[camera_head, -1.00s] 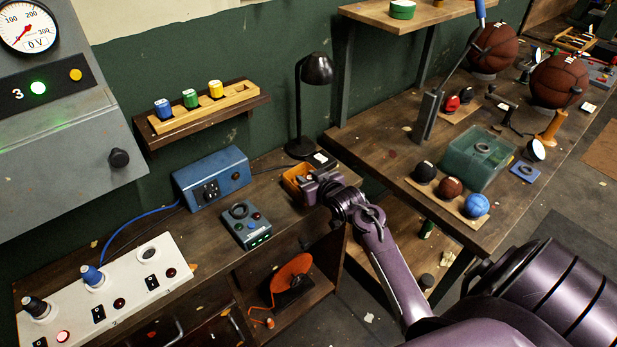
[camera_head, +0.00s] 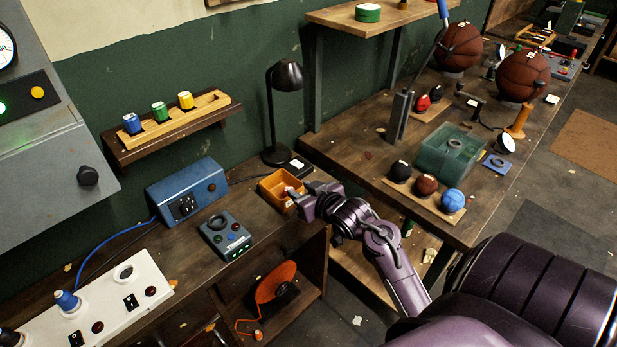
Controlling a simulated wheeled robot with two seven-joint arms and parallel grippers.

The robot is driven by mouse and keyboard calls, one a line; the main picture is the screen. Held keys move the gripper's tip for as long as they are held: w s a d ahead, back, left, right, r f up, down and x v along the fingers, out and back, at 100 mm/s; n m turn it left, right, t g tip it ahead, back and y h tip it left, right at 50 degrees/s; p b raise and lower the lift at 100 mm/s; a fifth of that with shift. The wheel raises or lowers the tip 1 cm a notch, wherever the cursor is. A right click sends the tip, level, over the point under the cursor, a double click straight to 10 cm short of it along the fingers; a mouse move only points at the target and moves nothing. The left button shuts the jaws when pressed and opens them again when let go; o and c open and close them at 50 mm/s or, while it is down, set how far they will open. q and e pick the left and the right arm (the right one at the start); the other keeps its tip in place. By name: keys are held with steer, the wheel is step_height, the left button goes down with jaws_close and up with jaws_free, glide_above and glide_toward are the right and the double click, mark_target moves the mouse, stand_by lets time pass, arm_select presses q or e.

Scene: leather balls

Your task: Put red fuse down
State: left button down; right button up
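An orange bin (camera_head: 272,193) stands on the wooden bench beside the lamp. My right gripper (camera_head: 299,200) is at the right edge of the bin, its fingers pointing left. A small pale and reddish spot shows in the bin by the fingertips; I cannot tell whether it is the red fuse or whether the fingers hold it. Blue (camera_head: 132,123), green (camera_head: 160,111) and yellow (camera_head: 186,100) fuses stand in a wooden rack (camera_head: 211,106) on the wall. The rack's right end is bare. My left gripper is out of view.
A black lamp (camera_head: 276,120), a blue socket box (camera_head: 187,191) and a small grey-blue device (camera_head: 225,235) stand on the bench. A white switch panel (camera_head: 145,285) is at lower left. The right table (camera_head: 385,140) holds balls and a green translucent bin (camera_head: 450,150).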

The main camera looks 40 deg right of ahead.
steer(key=shift+v, duration=1.5)
steer(key=s+a+f+g+y, duration=0.1)
steer(key=s+a+f+g, duration=0.15)
steer(key=f, duration=0.75)
steer(key=s+a+f+g, duration=0.1)
steer(key=s+a+f, duration=0.2)
steer(key=f, duration=0.7)
steer(key=s+a+f+g+y, duration=0.1)
steer(key=s+a+f+g, duration=0.15)
steer(key=f, duration=0.75)
steer(key=s+a+f+n+g, duration=0.1)
steer(key=s+a+f+g, duration=0.3)
steer(key=s+f, duration=0.75)
steer(key=s+a+f+n+g, duration=0.1)
steer(key=s+f, duration=0.3)
steer(key=s, duration=0.5)
steer(key=s+a+f+n+g, duration=0.1)
steer(key=s+f, duration=0.4)
steer(key=s, duration=0.5)
steer(key=shift+f+g+h, duration=0.15)
steer(key=shift+g+h, duration=0.15)
steer(key=shift+h, duration=0.1)
steer(key=shift+s+a+f, duration=0.1)
steer(key=shift+a, duration=0.05)
